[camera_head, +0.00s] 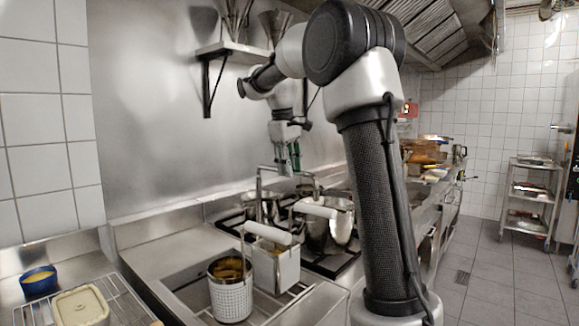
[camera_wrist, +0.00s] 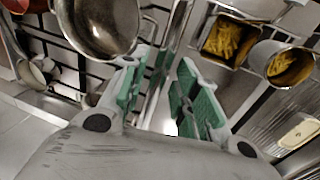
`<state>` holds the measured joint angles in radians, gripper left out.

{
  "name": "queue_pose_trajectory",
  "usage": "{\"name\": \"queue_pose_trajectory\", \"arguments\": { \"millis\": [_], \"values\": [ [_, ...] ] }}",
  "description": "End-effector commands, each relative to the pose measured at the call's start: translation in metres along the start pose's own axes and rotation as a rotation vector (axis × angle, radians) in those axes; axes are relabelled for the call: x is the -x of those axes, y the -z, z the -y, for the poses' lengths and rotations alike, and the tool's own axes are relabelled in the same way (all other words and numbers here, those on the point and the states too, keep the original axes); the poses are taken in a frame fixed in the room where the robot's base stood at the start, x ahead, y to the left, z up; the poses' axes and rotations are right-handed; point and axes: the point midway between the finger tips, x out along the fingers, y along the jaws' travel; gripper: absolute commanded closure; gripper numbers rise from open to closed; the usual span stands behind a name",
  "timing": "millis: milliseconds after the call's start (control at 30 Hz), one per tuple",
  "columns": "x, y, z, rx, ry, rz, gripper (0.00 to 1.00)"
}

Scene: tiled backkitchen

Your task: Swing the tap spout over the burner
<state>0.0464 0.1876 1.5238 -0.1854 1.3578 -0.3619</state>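The tap spout (camera_head: 268,169) is a thin metal pipe over the back of the stove in the head view. In the wrist view the spout (camera_wrist: 178,30) runs as a long bar between my fingers. My gripper (camera_head: 288,160) points down at the spout. In the wrist view my gripper (camera_wrist: 163,75) has its green-padded fingers apart, one on each side of the bar; I cannot tell whether either touches it. The burner grate (camera_head: 335,266) is black and bears pots. It shows left of my fingers in the wrist view (camera_wrist: 70,72).
A steel pot (camera_wrist: 100,25) stands close to my left finger. A white fryer basket (camera_head: 276,268) and a round perforated basket (camera_head: 231,297), both holding fries, stand in front of the stove. A wall shelf (camera_head: 232,50) hangs behind my arm. A blue bowl (camera_head: 39,281) sits left.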

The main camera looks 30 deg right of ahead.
Motion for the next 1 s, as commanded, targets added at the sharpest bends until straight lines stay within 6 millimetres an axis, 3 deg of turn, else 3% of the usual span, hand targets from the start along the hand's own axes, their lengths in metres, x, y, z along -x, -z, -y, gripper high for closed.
{"name": "queue_pose_trajectory", "arguments": {
  "millis": [33, 133, 567, 1000],
  "values": [
    [0.000, 0.000, 0.000, 0.000, 0.000, 0.000, 0.85],
    [0.000, 0.000, 0.000, 0.000, 0.000, 0.000, 1.00],
    [-0.001, 0.000, -0.006, 0.034, 0.000, -0.008, 1.00],
    [-0.009, 0.007, -0.049, 0.335, -0.001, -0.069, 1.00]
  ]
}}
